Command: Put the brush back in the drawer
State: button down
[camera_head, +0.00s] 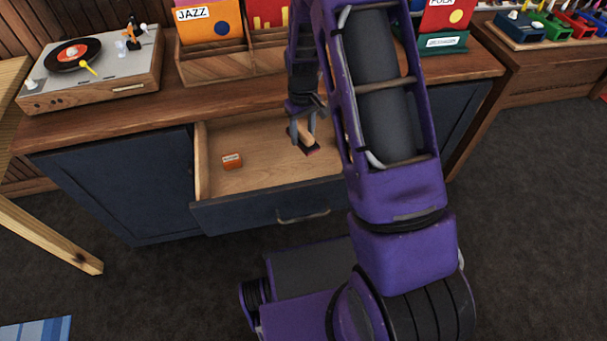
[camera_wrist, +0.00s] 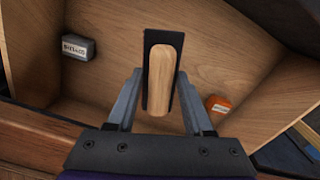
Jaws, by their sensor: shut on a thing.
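The brush (camera_head: 308,144), with a pale wooden handle and a dark pad, is held in my gripper (camera_head: 303,122) over the open drawer (camera_head: 265,185). In the wrist view the brush (camera_wrist: 164,75) lies lengthwise between the two fingers of my gripper (camera_wrist: 159,82), which are shut on it. The drawer's wooden floor (camera_wrist: 225,65) spreads beneath the brush. I cannot tell whether the brush touches the floor. The drawer is pulled out of a dark blue cabinet (camera_head: 120,190), and my arm hides its right part in the head view.
A small orange box (camera_head: 232,161) lies in the drawer's left part; it also shows in the wrist view (camera_wrist: 217,104). A grey labelled box (camera_wrist: 78,47) lies in the drawer too. A record player (camera_head: 95,70) and a record crate (camera_head: 215,66) stand on the cabinet top.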

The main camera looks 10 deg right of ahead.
jog(key=b, duration=0.1)
send_over(302, 167)
jog(key=shift+n, duration=0.3)
notch_tip(302, 167, down, 8)
jog(key=shift+s+f, duration=0.1)
jog(key=shift+s, duration=0.05)
jog(key=shift+f+b, duration=0.35)
jog(key=shift+f, duration=1.85)
jog(key=shift+f, duration=0.15)
jog(key=shift+c, duration=1.5)
grip_release()
notch_tip(302, 167, up, 12)
jog(key=shift+r+p, duration=0.15)
jog(key=shift+p, duration=0.65)
